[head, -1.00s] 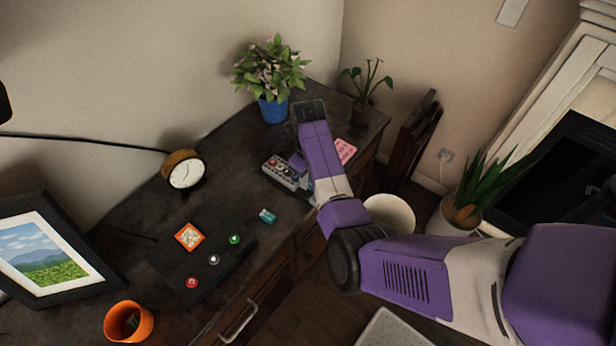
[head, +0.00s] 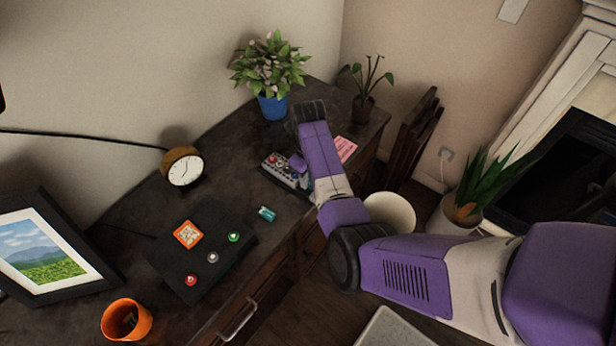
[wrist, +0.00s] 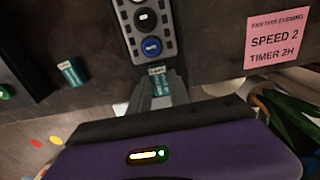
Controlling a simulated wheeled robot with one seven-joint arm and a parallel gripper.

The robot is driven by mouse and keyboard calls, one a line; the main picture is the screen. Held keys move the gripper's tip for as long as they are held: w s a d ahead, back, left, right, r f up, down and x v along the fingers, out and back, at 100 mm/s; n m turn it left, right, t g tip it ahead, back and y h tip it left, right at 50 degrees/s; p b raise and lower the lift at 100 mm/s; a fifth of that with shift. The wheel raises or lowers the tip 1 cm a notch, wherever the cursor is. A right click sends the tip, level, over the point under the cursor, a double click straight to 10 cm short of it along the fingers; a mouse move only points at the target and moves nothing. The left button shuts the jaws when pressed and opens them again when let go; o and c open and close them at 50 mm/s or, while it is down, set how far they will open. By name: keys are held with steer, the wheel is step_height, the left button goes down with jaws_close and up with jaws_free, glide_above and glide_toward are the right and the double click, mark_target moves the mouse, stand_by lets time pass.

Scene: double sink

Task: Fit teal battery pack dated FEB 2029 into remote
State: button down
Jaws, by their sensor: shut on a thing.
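My gripper (wrist: 159,86) is shut on a teal battery pack (wrist: 158,76) with a pale label too small to read. The pack is at the near end of the grey remote (wrist: 148,28), in line with it. I cannot tell whether it is seated in the remote. In the head view the remote (head: 283,169) lies on the desk, partly hidden by my arm. A second teal pack (head: 267,214) lies apart on the desk. It also shows left in the wrist view (wrist: 72,72); its date is not readable.
A pink note (wrist: 275,38) lies right of the remote. A black panel (head: 205,250) with coloured buttons, a clock (head: 183,168) and an orange cup (head: 128,321) stand left. A blue-potted plant (head: 273,106) stands behind my gripper. The desk's front edge is close.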

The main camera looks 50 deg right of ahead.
steer(key=shift+f+b, duration=0.45)
steer(key=shift+f, duration=0.25)
steer(key=c, duration=1.1)
jaws_free()
steer(key=shift+r+b, duration=0.3)
steer(key=shift+r, duration=3.65)
